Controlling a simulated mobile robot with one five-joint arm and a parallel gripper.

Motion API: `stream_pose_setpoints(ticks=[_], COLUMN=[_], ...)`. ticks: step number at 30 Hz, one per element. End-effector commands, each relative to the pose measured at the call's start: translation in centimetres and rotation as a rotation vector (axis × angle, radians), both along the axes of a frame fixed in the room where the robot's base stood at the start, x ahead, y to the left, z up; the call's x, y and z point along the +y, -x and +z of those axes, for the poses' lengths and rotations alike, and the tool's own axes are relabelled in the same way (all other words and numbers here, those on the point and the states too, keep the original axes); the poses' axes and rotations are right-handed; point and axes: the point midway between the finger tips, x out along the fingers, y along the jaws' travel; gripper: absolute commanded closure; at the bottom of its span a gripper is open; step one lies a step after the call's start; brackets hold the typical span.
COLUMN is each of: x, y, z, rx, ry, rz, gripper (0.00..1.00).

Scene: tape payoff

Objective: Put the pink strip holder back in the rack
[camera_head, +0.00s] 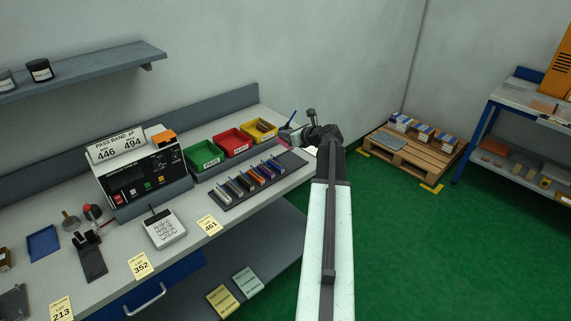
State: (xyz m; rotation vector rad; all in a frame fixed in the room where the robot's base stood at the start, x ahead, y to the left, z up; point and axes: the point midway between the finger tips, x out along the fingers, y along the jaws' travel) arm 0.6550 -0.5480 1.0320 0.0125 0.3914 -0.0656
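The rack (229,203) is a long dark grey base on the bench, with several strip holders of different colours standing in a row. Bare rack shows at its right end. My gripper (290,138) is past the right end of the bench row, behind and above the rack's right end. A small pink piece, likely the pink strip holder (284,142), shows right at the gripper's tip. The fingers are small and dark, and I cannot see whether they are closed on it. My own wrist and arm cover the area just right of it.
Green, red (232,142) and yellow (259,130) bins stand behind the rack. A tester (143,174) with a display and a keypad box (164,228) are to the left. A wooden pallet (410,152) with boxes is on the floor at right. Green floor there is clear.

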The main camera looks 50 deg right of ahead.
Motion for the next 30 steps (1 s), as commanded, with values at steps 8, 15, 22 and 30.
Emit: stream_pose_setpoints(ticks=[8, 15, 22, 30], x=[-0.1, -0.1, -0.1, -0.1], y=[0.1, 0.1, 0.1, 0.1], z=[-5.6, -7.1, -9.0, -9.3], rx=[0.000, 0.000, 0.000, 0.000], ry=[-0.001, 0.000, 0.000, 0.000], rz=[-0.001, -0.002, -0.002, -0.003], gripper=[1.00, 1.00, 1.00, 1.00])
